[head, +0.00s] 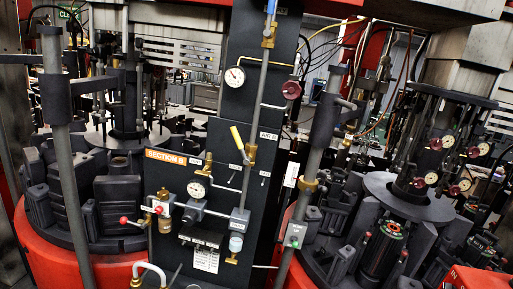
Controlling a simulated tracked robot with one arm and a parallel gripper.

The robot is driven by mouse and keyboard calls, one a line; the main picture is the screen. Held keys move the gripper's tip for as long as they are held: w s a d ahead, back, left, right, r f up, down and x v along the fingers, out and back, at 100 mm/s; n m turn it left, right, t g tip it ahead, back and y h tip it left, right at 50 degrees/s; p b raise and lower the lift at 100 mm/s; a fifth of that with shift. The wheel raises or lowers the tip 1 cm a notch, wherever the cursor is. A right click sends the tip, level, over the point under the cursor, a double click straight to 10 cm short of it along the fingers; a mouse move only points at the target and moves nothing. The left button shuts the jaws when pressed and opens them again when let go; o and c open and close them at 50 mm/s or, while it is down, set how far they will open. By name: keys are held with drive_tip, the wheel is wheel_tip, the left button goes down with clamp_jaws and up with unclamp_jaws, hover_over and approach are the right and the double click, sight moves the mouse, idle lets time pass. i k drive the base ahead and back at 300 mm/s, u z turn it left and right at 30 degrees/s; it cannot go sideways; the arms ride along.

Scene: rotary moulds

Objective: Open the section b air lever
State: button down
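A dark upright panel (215,135) stands in the middle of the head view, tilted in the picture. An orange label (166,157) on it reads SECTION B. A yellow lever (237,138) on a brass valve sits right of that label, slanting up and left of its vertical pipe. A blue lever (271,8) on another brass valve is at the top edge, partly cut off, roughly in line with its pipe. Small white labels by the valves are too small to read surely, so I cannot tell which lever is for air. My gripper does not show.
Gauges (197,189), a red knob (291,89) and a red-tipped valve (158,209) crowd the panel. Grey poles (68,190) stand in front on both sides. Rotary moulds on red bases (40,250) flank the panel. A bent white pipe (150,268) is at the bottom.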

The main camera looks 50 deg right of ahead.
sight(247, 159)
drive_tip(key=z, duration=0.1)
drive_tip(key=i, duration=1)
